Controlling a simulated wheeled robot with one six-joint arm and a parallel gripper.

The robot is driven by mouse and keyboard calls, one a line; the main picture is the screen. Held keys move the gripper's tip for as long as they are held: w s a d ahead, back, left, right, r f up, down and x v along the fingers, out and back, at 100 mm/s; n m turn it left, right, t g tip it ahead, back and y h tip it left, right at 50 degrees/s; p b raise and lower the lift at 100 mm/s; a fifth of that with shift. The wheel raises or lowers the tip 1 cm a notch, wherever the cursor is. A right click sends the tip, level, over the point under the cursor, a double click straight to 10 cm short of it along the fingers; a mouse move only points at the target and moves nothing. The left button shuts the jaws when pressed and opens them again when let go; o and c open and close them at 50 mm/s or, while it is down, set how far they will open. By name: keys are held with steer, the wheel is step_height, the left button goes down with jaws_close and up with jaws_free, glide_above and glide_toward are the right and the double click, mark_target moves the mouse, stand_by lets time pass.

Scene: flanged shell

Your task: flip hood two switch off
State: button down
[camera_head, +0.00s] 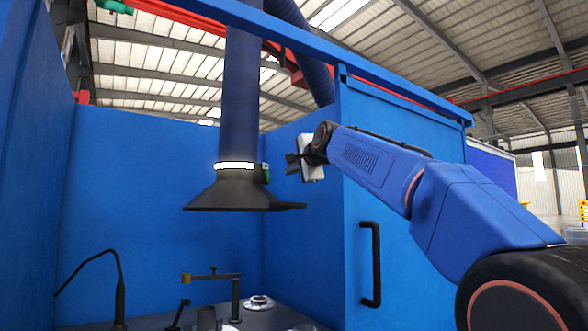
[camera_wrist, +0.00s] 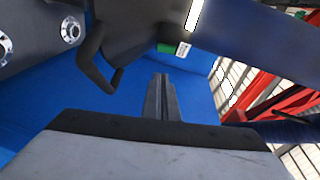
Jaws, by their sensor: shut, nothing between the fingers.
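One dark extraction hood (camera_head: 235,190) hangs on a blue duct in the enclosure, with a lit white band at its neck. A small green switch box (camera_head: 266,174) sits on the right side of that neck. It also shows in the wrist view as a green box with a white label (camera_wrist: 170,48); whether its switch is on or off is too small to tell. No number is readable on the hood. My gripper (camera_head: 291,160) is to the right of the switch box, apart from it. In the wrist view my fingers (camera_wrist: 161,80) are together and empty, pointing towards the box.
The hood's dark curved handle (camera_wrist: 98,65) hangs left of my fingers in the wrist view. A blue panel with a black door handle (camera_head: 371,264) stands below my arm. Below the hood is a bench with a flanged part (camera_head: 259,302) and a bracket post (camera_head: 235,295).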

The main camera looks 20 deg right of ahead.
mark_target(268, 176)
steer(key=shift+w+a+f, duration=0.2)
steer(key=shift+w+a, duration=0.45)
steer(key=shift+w, duration=0.55)
steer(key=shift+w+a+f, duration=0.25)
steer(key=shift+w+a, duration=0.35)
steer(key=shift+w, duration=0.65)
steer(key=shift+w+a+f, duration=0.2)
steer(key=shift+w+a, duration=0.45)
steer(key=shift+w, duration=0.55)
